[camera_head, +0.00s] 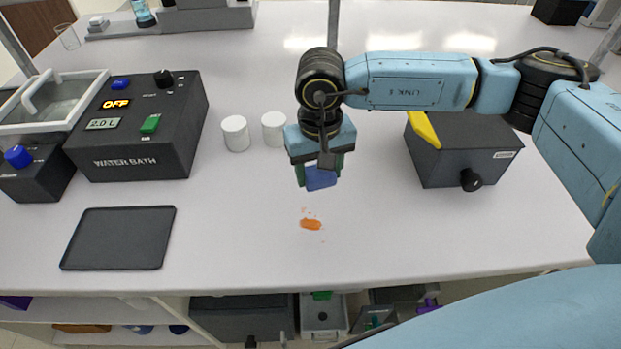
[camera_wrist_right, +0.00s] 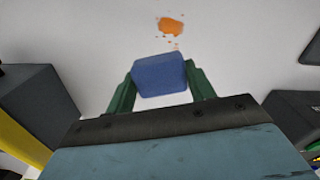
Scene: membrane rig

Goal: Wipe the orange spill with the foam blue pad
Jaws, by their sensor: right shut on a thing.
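The orange spill (camera_head: 311,224) is a small blotch with a few specks around it on the white bench, near its front edge. It also shows in the right wrist view (camera_wrist_right: 171,26), beyond the pad. My right gripper (camera_head: 319,176) is shut on the foam blue pad (camera_head: 320,179), with a green finger on each side. The pad shows between the fingers in the right wrist view (camera_wrist_right: 160,75). In the head view, the pad is behind the spill and apart from it, and it looks raised above the bench. My left gripper is not in view.
A dark tray (camera_head: 118,238) lies at the left, with the water bath (camera_head: 140,125) behind it. Two white cylinders (camera_head: 235,133) stand left of my right gripper. A dark grey box (camera_head: 460,150) with a yellow part stands to the right. The bench around the spill is clear.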

